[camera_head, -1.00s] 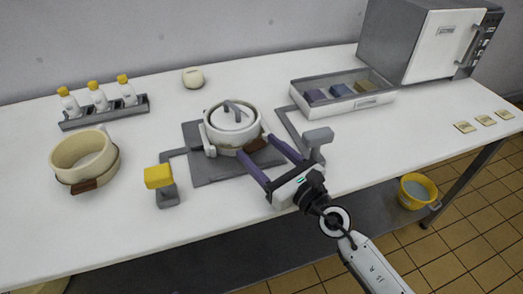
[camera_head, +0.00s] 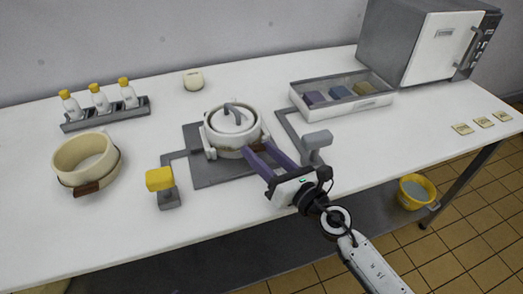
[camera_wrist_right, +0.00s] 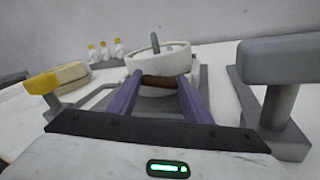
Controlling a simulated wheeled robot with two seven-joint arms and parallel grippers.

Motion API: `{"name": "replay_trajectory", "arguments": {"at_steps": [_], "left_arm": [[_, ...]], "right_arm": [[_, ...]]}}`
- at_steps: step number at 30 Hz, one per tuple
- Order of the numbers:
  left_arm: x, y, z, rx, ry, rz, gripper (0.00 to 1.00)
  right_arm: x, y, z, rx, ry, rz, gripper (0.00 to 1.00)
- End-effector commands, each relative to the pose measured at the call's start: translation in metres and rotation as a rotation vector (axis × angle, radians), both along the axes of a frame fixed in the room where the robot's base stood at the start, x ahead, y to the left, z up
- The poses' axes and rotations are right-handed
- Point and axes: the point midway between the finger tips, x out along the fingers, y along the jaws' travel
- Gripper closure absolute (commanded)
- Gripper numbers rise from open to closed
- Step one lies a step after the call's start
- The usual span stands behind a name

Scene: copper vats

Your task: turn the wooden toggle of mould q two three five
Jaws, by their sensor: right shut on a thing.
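A round white mould (camera_head: 232,130) with a grey-handled lid stands on a grey plate (camera_head: 205,175) in the middle of the table. Its brown wooden toggle (camera_wrist_right: 160,81) is on its near side, between my right gripper's purple fingers in the right wrist view. My right gripper (camera_head: 257,148) is shut on the toggle, which the fingers mostly hide in the head view. A second, open cream mould (camera_head: 84,152) with a brown toggle (camera_head: 88,188) stands at the left. I cannot read a number on either mould. My left gripper is not in view.
A yellow-topped post (camera_head: 159,179) stands left of the plate and a grey-topped post (camera_head: 317,140) just right of my gripper. A tray (camera_head: 350,105) with coloured blocks, a bottle rack (camera_head: 105,120) and a grey-white cabinet (camera_head: 430,45) stand further back.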

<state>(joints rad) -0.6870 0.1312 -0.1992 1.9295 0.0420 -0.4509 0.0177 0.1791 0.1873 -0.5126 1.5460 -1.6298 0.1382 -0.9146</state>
Motion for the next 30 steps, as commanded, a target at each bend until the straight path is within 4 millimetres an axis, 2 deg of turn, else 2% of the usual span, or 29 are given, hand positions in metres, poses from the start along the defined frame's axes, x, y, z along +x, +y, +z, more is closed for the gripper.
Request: {"name": "replay_trajectory", "arguments": {"at_steps": [10,11,13,14,23,26,30], "left_arm": [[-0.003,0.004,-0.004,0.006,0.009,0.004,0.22],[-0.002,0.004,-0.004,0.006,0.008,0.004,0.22],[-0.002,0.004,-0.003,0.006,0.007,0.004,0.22],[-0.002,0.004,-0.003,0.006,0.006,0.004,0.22],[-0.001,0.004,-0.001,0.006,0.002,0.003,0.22],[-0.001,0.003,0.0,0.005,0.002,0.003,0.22],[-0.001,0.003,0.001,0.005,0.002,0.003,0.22]], "right_arm": [[0.0,0.0,0.0,0.023,0.016,-0.001,0.77],[0.0,0.0,0.0,0.023,0.016,0.0,0.5],[0.0,0.0,0.0,0.023,0.016,-0.001,0.38],[0.0,0.0,0.0,0.023,0.016,0.0,0.36],[-0.001,-0.001,0.0,0.022,0.015,-0.001,0.36],[-0.008,-0.006,0.0,0.021,0.015,-0.001,0.36],[-0.028,-0.021,-0.002,0.02,0.017,-0.001,0.36]]}}
